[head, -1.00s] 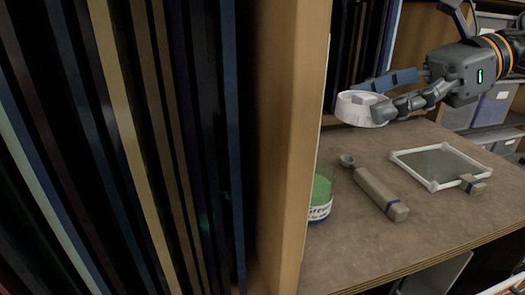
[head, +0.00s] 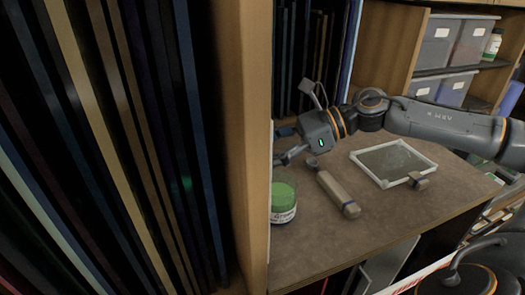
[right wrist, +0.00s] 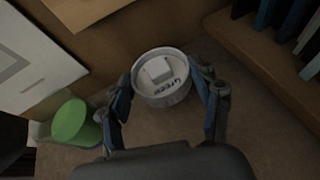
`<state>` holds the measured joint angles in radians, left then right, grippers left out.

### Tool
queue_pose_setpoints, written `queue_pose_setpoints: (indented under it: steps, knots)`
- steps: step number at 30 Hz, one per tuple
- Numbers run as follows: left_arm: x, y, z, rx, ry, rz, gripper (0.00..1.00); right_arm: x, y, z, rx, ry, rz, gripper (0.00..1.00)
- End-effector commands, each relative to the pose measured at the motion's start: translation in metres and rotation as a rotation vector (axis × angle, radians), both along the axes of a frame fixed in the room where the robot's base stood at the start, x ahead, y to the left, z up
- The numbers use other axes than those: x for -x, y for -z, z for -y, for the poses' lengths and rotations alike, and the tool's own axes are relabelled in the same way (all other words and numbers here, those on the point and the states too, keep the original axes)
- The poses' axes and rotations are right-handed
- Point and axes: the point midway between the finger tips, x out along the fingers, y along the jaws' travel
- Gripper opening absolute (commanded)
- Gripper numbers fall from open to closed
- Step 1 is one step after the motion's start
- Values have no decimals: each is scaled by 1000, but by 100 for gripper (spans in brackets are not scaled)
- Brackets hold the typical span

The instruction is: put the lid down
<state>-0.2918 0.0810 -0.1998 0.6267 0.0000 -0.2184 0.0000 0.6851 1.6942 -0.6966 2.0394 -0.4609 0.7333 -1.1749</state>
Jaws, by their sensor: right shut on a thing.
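My right gripper (head: 286,152) reaches in from the right, low over the back left of the worktop, beside the shelf's upright panel. The lid is hidden in the head view. I cannot tell whether it touches the worktop. My left gripper is not in view.
A tool with a thick beige handle (head: 337,193) and a white-framed glass panel (head: 361,167) with a small block (head: 418,181) on its corner lie to the right. The wooden upright (head: 257,120) bounds the left. The front worktop (head: 330,240) is clear.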

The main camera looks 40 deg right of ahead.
Motion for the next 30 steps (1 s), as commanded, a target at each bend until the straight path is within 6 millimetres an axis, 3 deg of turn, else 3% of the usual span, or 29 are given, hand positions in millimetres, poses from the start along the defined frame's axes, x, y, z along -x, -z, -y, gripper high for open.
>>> queue_pose_setpoints:
  steps: [4, 17, 18, 21, 30]
  knots:
    - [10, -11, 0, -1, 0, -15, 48, 1, 13, 0, 0, 1, -2, 34]
    - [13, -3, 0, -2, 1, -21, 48, 0, 21, 0, 1, 1, 1, 34]
    - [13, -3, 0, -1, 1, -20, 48, 1, 21, 0, 1, 1, 1, 66]
    - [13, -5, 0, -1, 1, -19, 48, 1, 20, 0, 1, 1, 1, 86]
    - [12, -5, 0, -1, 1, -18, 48, 1, 20, 0, 1, 1, 0, 86]
